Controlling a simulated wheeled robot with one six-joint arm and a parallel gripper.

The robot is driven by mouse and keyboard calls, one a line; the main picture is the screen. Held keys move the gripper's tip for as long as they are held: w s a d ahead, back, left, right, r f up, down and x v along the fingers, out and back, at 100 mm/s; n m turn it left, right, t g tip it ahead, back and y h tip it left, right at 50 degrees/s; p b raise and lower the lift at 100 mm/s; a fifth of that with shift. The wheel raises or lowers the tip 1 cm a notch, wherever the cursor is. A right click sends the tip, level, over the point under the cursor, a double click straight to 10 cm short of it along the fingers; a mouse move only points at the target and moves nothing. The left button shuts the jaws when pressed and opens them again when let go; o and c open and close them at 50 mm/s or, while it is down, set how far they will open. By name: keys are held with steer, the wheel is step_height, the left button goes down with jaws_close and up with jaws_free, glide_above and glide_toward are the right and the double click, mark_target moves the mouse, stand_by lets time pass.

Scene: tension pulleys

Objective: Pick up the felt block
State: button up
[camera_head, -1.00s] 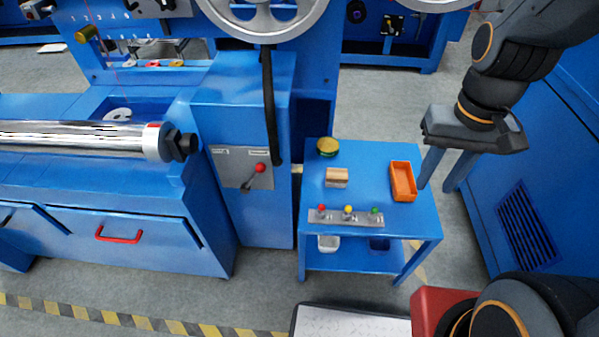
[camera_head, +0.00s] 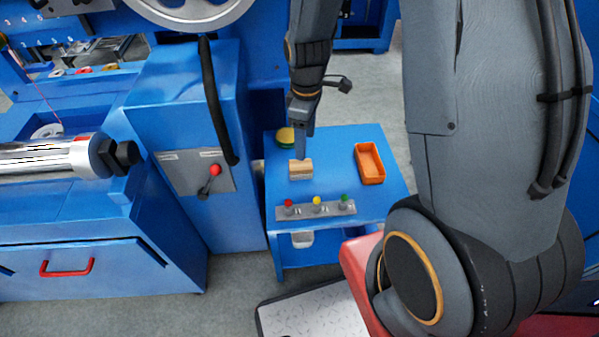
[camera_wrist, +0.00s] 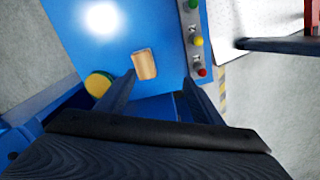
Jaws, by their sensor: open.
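The felt block (camera_head: 301,169) is a small tan block on the blue side table (camera_head: 345,150). In the wrist view the block (camera_wrist: 145,64) lies just beyond the fingertips, nearer the left finger than the right one. My gripper (camera_head: 301,148) hangs pointing down above and just behind the block in the head view. In the wrist view my gripper (camera_wrist: 160,84) has its fingers spread with nothing between them. The height of the fingertips over the block is hard to tell.
An orange tray (camera_head: 369,163) stands right of the block. A round green and yellow item (camera_head: 285,137) is behind it. A strip with red, yellow and green knobs (camera_head: 316,208) lies in front. A blue machine cabinet with a red-knobbed lever (camera_head: 215,170) stands at left.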

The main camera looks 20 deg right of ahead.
mark_target(301, 164)
steer(key=w+f+n, duration=0.1)
steer(key=f, duration=0.2)
steer(key=w+f+n+b, duration=0.1)
steer(key=f+n, duration=0.1)
steer(key=f, duration=0.1)
steer(key=w+f+n, duration=0.1)
steer(key=w+f, duration=0.1)
steer(key=f, duration=0.1)
steer(key=shift+w+f+n, duration=0.1)
steer(key=shift+f+n, duration=0.2)
steer(key=shift+f, duration=0.1)
steer(key=shift+w+d+f, duration=0.1)
steer(key=shift+f, duration=1.75)
steer(key=shift+w+f, duration=0.1)
steer(key=shift+f, duration=1.75)
steer(key=c, duration=1.2)
